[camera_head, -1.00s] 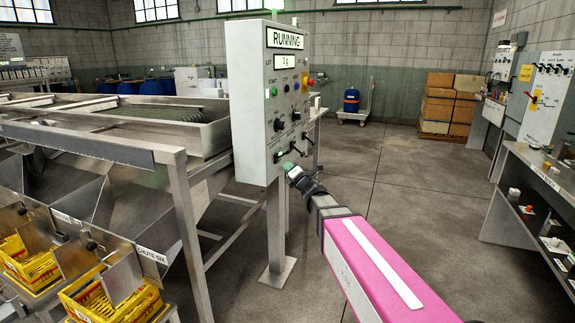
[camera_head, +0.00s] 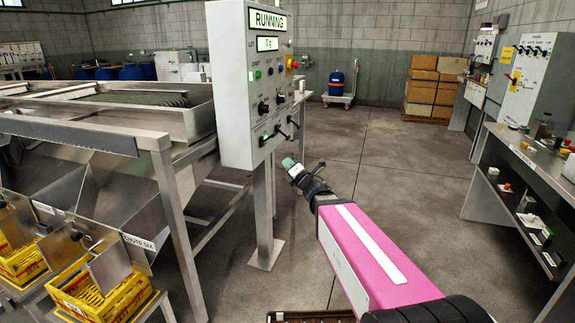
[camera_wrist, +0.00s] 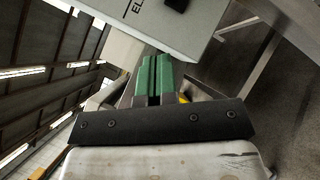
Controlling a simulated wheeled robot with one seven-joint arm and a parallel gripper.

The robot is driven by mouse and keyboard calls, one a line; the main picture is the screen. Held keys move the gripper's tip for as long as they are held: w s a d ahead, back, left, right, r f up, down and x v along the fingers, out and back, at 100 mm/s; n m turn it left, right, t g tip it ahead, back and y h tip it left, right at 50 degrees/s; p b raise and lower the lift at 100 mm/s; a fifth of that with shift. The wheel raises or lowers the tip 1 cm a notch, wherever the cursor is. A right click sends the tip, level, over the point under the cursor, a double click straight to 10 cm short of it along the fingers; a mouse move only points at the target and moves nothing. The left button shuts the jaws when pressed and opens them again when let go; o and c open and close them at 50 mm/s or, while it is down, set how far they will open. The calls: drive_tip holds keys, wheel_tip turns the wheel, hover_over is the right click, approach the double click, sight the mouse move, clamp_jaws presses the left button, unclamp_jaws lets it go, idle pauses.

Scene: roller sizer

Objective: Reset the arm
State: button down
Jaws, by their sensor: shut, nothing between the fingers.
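My gripper (camera_head: 289,164) is at the end of my pink arm, in the middle of the head view. Its green fingertips are together with nothing between them; they also show in the wrist view (camera_wrist: 153,78). It is in the air, below and to the right of the grey control panel (camera_head: 236,100), apart from it. The panel reads RUNNING and carries buttons, knobs and levers. Its lower edge also shows at the top of the wrist view (camera_wrist: 170,25).
The metal sizer (camera_head: 110,145) with chutes and yellow crates (camera_head: 90,297) stands at the left. A steel bench (camera_head: 530,170) with small items stands at the right. Cardboard boxes (camera_head: 432,85) and a blue drum on a cart (camera_head: 337,85) are at the back. The floor between is clear.

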drive_tip(key=shift+d, duration=0.1)
drive_tip(key=s+d+f+m+g+h, duration=0.2)
drive_tip(key=d+f+m+g+h, duration=0.4)
drive_tip(key=d+f+m+h, duration=1.1)
drive_tip(key=s+f+m+g+y, duration=0.2)
drive_tip(key=s+f+m+g, duration=0.3)
drive_tip(key=s+m, duration=0.2)
drive_tip(key=s+f+m+g+y, duration=0.3)
drive_tip(key=s+f+m+g, duration=0.2)
drive_tip(key=s, duration=0.5)
drive_tip(key=shift+a+f+m+g+y, duration=0.25)
drive_tip(key=shift+m+g, duration=0.35)
drive_tip(key=shift+m, duration=0.6)
drive_tip(key=shift+r, duration=0.1)
